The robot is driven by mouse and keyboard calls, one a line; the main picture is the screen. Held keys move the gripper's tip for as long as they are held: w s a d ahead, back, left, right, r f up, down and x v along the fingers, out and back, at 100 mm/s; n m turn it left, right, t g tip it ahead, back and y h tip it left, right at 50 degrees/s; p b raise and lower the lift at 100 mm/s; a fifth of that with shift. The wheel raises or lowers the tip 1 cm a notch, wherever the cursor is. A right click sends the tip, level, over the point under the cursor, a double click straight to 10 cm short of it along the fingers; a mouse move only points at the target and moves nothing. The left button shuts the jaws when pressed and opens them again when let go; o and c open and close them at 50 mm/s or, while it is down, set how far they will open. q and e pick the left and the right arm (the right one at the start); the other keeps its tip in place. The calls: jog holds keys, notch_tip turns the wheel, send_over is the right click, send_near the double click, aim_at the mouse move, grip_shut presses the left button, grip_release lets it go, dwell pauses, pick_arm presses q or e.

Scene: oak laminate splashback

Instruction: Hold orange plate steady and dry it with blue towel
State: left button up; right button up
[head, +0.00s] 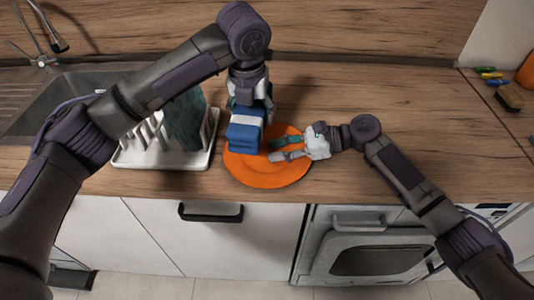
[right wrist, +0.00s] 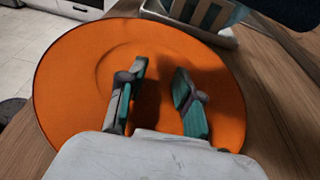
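The orange plate (head: 262,174) lies flat on the wooden counter near its front edge. It fills much of the right wrist view (right wrist: 75,90). The blue towel (head: 243,133), folded with a white stripe, is over the plate's upper left part; I cannot tell whether it touches the plate. My left gripper (head: 250,108) comes down from above and is closed on the towel's top; its fingertips are partly hidden. My right gripper (head: 273,150) is over the plate's right half. Its fingers are apart with nothing between them, as the right wrist view (right wrist: 160,75) shows.
A white dish rack (head: 160,160) with a dark green item (head: 186,118) stands left of the plate, beside the sink (head: 75,95). A brush (head: 509,97) and small colored items lie at the far right. The counter behind and right of the plate is clear.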

jog(key=shift+d+f, duration=0.1)
jog(key=shift+f, duration=0.05)
jog(key=v, duration=1.2)
